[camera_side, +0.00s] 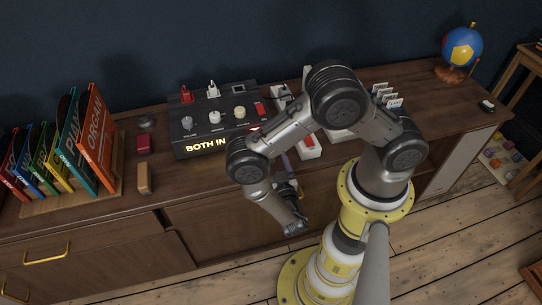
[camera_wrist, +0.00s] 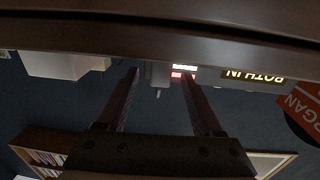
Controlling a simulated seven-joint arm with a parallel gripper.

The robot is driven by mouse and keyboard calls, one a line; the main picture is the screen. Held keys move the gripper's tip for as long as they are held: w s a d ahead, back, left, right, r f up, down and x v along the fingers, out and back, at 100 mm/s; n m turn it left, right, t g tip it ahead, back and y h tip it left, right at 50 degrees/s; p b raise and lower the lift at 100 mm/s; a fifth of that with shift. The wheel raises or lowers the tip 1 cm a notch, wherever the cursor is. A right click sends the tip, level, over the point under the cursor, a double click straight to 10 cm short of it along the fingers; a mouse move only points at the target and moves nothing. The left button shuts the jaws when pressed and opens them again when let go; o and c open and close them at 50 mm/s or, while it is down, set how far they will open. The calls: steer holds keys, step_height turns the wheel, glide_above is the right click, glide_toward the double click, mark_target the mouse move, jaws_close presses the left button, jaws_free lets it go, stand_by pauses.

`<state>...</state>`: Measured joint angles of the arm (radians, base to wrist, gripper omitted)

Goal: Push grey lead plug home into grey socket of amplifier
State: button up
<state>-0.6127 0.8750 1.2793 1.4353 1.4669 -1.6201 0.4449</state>
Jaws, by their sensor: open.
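The black amplifier (camera_side: 181,133) stands on the cabinet top, with knobs, a red button and a lit panel reading "BOTH IN". A red plug (camera_side: 187,95) and a pale grey-white plug (camera_side: 213,90) stand upright at its back, seemingly seated in their sockets; the grey socket itself is hidden. My gripper (camera_side: 287,168) is in front of the cabinet's front edge, to the right of the amplifier and apart from both plugs. In the wrist view my gripper (camera_wrist: 158,78) has its fingers spread with nothing held; the lit panel (camera_wrist: 253,77) appears upside down.
White boxes (camera_side: 308,145) stand right of the amplifier, partly behind my arm. Small cards (camera_side: 385,95) and a globe (camera_side: 462,47) are farther right.

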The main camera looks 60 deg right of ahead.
steer(key=shift+r+x, duration=0.15)
steer(key=shift+x, duration=0.85)
steer(key=shift+r+x, duration=0.15)
steer(key=shift+x, duration=1.6)
jaws_close()
